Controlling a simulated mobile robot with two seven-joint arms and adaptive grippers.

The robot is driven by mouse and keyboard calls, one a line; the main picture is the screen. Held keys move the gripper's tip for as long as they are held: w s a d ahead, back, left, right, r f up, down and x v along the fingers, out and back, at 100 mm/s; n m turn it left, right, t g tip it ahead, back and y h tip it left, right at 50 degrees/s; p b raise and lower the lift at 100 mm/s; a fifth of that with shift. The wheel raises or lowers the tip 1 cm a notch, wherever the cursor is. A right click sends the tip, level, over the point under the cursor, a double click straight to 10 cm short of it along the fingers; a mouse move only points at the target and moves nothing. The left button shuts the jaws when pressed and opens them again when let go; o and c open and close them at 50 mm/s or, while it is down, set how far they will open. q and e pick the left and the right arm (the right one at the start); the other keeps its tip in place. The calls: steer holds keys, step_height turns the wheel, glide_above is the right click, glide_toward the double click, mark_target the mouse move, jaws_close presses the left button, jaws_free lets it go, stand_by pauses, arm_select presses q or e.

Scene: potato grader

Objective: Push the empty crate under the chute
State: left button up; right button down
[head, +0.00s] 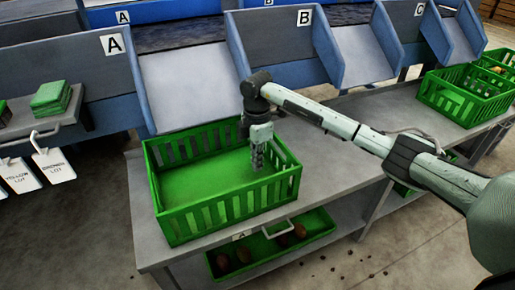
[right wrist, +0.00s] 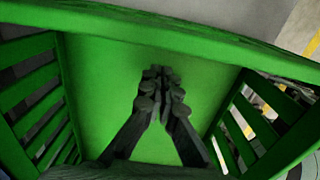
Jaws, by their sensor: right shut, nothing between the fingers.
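The empty green crate (head: 228,207) sits on the grey bench in front of chute A (head: 188,88), with its back edge near the chute's lower lip. My right gripper (head: 257,165) points down into the crate near its right side, its fingers shut and empty. In the right wrist view the shut fingers (right wrist: 163,75) show over the bare green crate floor (right wrist: 95,85), with slatted walls on both sides. I cannot tell whether the fingers touch the crate. My left gripper is not in view.
Chute B (head: 362,52) is to the right. More green crates (head: 455,103) stand on the bench at far right. A lower green crate (head: 245,265) with potatoes is under the bench. White lot tags (head: 52,165) hang at left. The bench top (head: 335,165) right of the crate is clear.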

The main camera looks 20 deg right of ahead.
mark_target(270, 170)
step_height(270, 170, down, 2)
steer(key=shift+f, duration=0.1)
steer(key=d, duration=0.2)
steer(key=shift+d+r, duration=0.2)
steer(key=shift+d, duration=0.8)
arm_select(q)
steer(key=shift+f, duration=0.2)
arm_select(e)
steer(key=shift+d, duration=0.15)
